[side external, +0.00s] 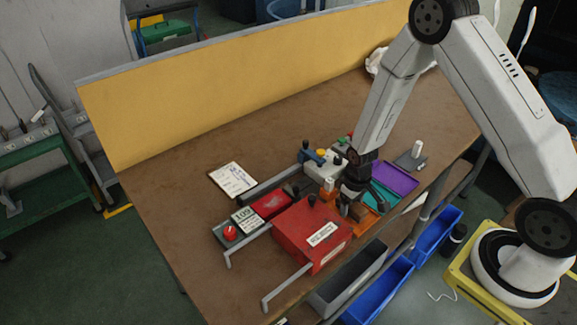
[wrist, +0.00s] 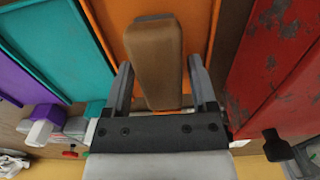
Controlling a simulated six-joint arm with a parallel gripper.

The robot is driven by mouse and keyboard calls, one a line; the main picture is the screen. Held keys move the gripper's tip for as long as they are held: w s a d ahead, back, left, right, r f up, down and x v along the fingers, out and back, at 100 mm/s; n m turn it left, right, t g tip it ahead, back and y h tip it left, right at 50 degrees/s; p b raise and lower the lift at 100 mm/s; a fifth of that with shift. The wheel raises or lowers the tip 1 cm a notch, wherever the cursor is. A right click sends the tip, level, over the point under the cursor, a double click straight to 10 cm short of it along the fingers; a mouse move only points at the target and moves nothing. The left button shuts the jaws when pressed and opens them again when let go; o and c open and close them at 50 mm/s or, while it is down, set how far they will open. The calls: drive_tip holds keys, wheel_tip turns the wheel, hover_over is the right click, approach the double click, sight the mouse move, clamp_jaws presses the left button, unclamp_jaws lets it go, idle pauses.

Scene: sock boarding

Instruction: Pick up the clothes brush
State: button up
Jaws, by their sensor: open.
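The clothes brush appears to be the brown, wooden-looking block (wrist: 155,50) in the wrist view, over an orange tray (wrist: 207,20). My gripper (wrist: 160,68) is open, with one finger on each side of the block. A gap shows beside the left finger; the right finger is very close, and I cannot tell whether it touches. In the side external view my gripper (side external: 352,206) is low over the orange tray (side external: 369,221), and the brush is mostly hidden there. The bristles are not visible.
A red metal box (side external: 300,235) stands close on one side of my gripper. Teal (side external: 382,193) and purple (side external: 397,180) trays lie on the other side. A grey device with knobs (side external: 325,168) is behind. The brown table (side external: 170,215) is clear at far left.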

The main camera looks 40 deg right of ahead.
clamp_jaws()
idle(0.3)
drive_tip(key=shift+r, duration=0.15)
drive_tip(key=shift+r, duration=4.9)
